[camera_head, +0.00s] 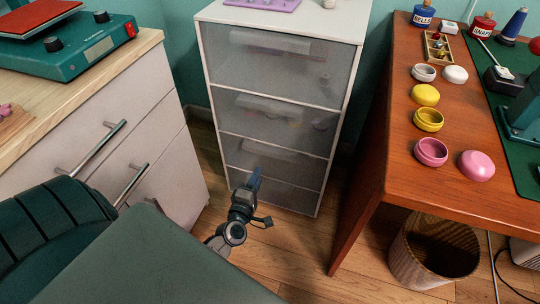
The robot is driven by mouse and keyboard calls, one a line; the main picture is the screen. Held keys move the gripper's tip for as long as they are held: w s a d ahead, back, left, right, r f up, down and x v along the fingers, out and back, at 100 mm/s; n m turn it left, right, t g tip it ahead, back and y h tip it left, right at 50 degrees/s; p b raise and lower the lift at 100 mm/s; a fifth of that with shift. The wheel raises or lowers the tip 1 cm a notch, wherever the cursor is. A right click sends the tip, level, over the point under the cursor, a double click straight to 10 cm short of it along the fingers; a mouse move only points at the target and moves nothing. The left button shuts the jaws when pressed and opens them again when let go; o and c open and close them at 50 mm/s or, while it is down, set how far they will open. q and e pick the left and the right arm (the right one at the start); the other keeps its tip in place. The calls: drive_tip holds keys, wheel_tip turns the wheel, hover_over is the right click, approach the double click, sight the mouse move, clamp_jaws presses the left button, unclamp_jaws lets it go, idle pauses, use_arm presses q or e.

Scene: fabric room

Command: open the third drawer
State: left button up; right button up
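A white drawer unit (351,80) with several stacked translucent grey drawers stands against the teal wall. The third drawer from the top (300,167) looks shut, flush with the drawers above and below. My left gripper (254,179) is in front of the unit's lower part and overlaps the third and bottom drawers in the head view. Its blue fingertips point up toward the drawer front. They show edge-on, so I cannot tell whether they are apart, or whether they touch the drawer. My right gripper is not in view.
A wooden-topped cabinet (150,120) with bar handles stands on the left, carrying a green machine (85,45). On the right, a brown desk (400,165) holds several small round pots. A wicker basket (410,265) stands below it. Open wooden floor (300,250) lies between.

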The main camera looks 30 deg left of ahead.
sight(268, 155)
use_arm(q)
drive_tip(key=x, duration=0.9)
drive_tip(key=shift+w+b, duration=0.35)
clamp_jaws()
